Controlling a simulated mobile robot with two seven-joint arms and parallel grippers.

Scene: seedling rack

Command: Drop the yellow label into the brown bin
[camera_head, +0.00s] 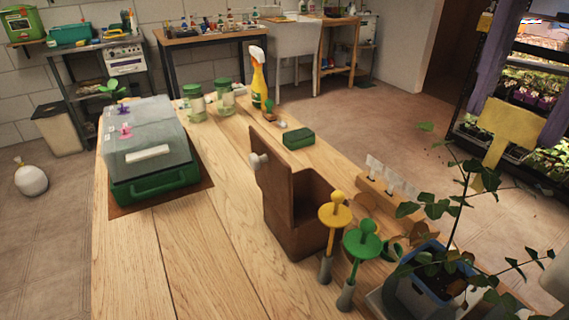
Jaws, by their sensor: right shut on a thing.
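The brown bin (293,242) stands open on the wooden table near the middle, with a tall back panel and a pale knob on its left side. No yellow label shows inside the part I see. A flat yellow card (510,128), the thing most like a yellow label, stands upright above the leafy plant at the right. I cannot tell what holds it up. A pale part of my right arm or gripper (557,277) shows at the lower right edge, apart from the bin. Its fingertips and what they hold are not clear. My left gripper is out of view.
Yellow (334,215) and green (362,243) knobbed tools with grey tips stand just right of the bin. A potted plant (425,290) fills the lower right. A wooden block with white tags (378,190) lies behind. The table's left front is clear.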

